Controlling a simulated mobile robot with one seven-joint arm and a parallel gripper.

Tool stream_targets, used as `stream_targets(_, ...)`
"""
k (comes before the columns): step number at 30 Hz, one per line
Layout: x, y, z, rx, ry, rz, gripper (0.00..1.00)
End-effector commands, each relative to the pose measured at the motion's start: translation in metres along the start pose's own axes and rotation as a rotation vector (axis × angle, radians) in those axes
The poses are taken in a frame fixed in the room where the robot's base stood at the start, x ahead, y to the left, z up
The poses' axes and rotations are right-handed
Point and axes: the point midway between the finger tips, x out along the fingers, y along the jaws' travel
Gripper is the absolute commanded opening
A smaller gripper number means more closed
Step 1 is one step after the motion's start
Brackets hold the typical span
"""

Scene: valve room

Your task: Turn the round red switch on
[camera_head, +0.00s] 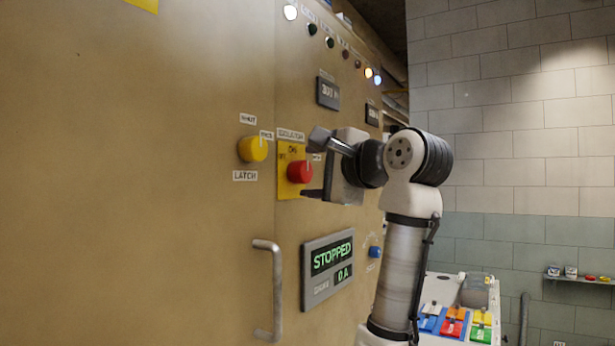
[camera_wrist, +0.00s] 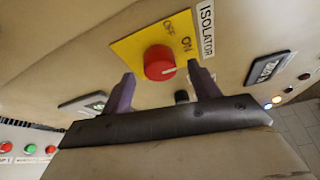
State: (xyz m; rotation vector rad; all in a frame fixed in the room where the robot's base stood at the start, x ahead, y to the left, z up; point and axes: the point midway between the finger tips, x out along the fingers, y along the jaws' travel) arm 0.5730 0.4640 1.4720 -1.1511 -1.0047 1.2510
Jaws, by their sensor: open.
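The round red switch (camera_head: 299,172) sits on a yellow plate (camera_head: 286,187) labelled ISOLATOR, on the tan cabinet front. In the wrist view the red switch (camera_wrist: 159,60) has a white mark on its face, and the yellow plate (camera_wrist: 130,46) reads OFF and ON. My gripper (camera_head: 312,166) is at the switch from the right, its fingers apart. In the wrist view my gripper (camera_wrist: 160,72) has one finger on each side of the switch, with visible gaps. I cannot tell whether the fingertips reach past its front face.
A yellow LATCH knob (camera_head: 253,149) is left of the plate. Below are a STOPPED display (camera_head: 328,268), a metal handle (camera_head: 275,290) and a blue knob (camera_head: 375,252). Small meters (camera_head: 328,93) and indicator lights are above. A bench with coloured blocks (camera_head: 455,325) stands at lower right.

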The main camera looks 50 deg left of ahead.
Motion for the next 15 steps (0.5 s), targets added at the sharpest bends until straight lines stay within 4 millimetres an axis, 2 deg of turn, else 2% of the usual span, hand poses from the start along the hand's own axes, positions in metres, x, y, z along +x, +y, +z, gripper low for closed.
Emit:
stream_targets(3, -0.029, 0.003, -0.001, -0.001, 0.001, -0.005, 0.61)
stream_targets(9, -0.075, 0.003, -0.001, -0.001, 0.001, -0.004, 0.61)
stream_targets(15, -0.104, 0.002, -0.001, 0.001, 0.000, -0.001, 0.61)
